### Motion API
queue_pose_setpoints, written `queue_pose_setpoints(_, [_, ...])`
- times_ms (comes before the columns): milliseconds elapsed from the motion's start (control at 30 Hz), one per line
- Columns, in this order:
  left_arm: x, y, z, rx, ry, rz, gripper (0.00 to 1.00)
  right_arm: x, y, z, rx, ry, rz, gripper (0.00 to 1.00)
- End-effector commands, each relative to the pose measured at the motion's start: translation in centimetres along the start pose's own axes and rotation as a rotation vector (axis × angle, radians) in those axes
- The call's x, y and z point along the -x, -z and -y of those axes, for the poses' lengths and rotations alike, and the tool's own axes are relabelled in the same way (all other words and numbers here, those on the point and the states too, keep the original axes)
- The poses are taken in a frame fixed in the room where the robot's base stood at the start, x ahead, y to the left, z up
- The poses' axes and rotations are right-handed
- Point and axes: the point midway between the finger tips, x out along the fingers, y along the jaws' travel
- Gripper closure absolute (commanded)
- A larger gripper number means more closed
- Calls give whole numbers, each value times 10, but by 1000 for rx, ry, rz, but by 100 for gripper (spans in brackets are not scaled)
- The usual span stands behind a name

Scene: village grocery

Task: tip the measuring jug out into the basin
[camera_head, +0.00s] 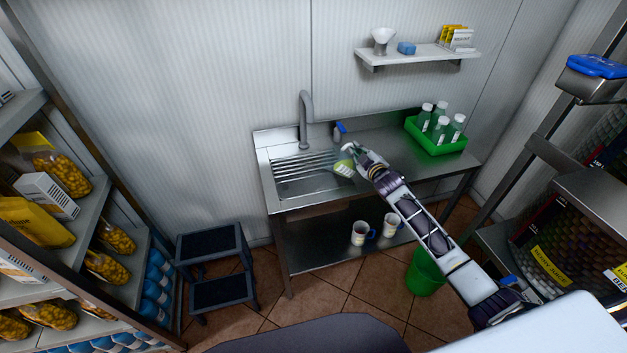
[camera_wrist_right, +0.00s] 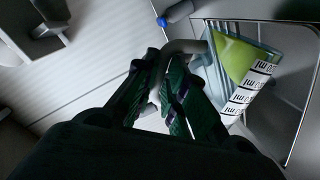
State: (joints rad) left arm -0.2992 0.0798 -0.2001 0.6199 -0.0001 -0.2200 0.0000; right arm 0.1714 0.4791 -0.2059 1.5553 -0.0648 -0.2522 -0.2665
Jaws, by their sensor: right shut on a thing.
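The measuring jug (camera_head: 344,167) is clear with green contents and hangs over the right side of the sink basin (camera_head: 287,188). My right gripper (camera_head: 359,156) is shut on the jug's handle and comes from the right. In the wrist view the jug (camera_wrist_right: 240,65) sits beyond the dark fingers of the right gripper (camera_wrist_right: 172,82), tilted in the picture, with a white scale marked in ml. The green contents show inside it. I cannot see any liquid leaving the jug. My left gripper is not in view.
A grey tap (camera_head: 304,120) rises behind the basin, and slatted bars cover part of it. A blue-topped bottle (camera_head: 339,132) stands behind the jug. A green crate (camera_head: 437,140) of bottles is on the right of the counter. Two mugs (camera_head: 359,234) stand on the lower shelf.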

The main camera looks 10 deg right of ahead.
Motion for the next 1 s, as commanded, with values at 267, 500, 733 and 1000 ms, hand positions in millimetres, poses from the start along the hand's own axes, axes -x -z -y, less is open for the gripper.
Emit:
queue_pose_setpoints(267, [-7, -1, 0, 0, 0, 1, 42, -2, 9, 6, 124, 0, 26, 100])
queue_pose_setpoints(500, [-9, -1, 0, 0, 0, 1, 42, -2, 14, 9, 181, 1, 38, 100])
queue_pose_setpoints(733, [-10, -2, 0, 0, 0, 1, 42, -3, 16, 10, 212, 1, 45, 100])
queue_pose_setpoints(1000, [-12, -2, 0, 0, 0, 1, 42, -4, 20, 13, 258, 1, 55, 100])
